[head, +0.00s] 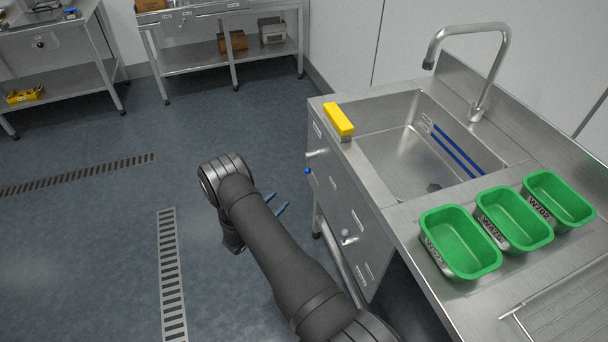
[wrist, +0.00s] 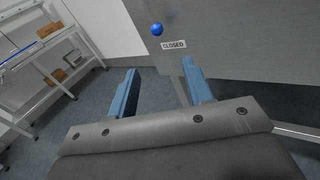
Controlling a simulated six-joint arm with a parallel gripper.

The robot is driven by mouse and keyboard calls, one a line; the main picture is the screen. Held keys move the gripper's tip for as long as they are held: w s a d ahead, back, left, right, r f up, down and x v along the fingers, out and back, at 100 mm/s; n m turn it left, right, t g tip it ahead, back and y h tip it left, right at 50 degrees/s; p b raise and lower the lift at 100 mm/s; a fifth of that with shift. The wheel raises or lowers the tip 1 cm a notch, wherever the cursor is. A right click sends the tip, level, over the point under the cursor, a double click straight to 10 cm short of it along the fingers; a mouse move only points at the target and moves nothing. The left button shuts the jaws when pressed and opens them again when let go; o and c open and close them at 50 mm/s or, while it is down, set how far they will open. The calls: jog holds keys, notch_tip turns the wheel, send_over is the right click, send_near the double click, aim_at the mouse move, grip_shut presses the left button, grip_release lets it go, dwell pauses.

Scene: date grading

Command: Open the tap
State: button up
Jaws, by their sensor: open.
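A steel gooseneck tap (head: 480,75) stands at the back of the sink (head: 395,150) in the head view. On the cabinet's front panel (head: 335,185) are a blue knob (head: 307,171), a small metal handle (head: 317,153) and a pale knob (head: 348,238). The wrist view shows a round blue knob (wrist: 157,29) just above a label reading CLOSED (wrist: 173,45). My gripper (head: 277,204) is open and empty, left of the panel and apart from it. In the wrist view its blue fingers (wrist: 160,70) point towards the panel, below the blue knob.
A yellow block (head: 338,118) sits on the sink's left rim. Green tubs (head: 460,240) with labels stand on the counter at the right. Steel benches (head: 220,60) stand at the back left. The floor (head: 100,240) left of my arm is clear, with drain grates.

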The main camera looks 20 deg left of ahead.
send_near(306, 172)
jog(key=x, duration=0.9)
jog(key=shift+a+f, duration=0.1)
jog(key=shift+f, duration=0.05)
grip_shut()
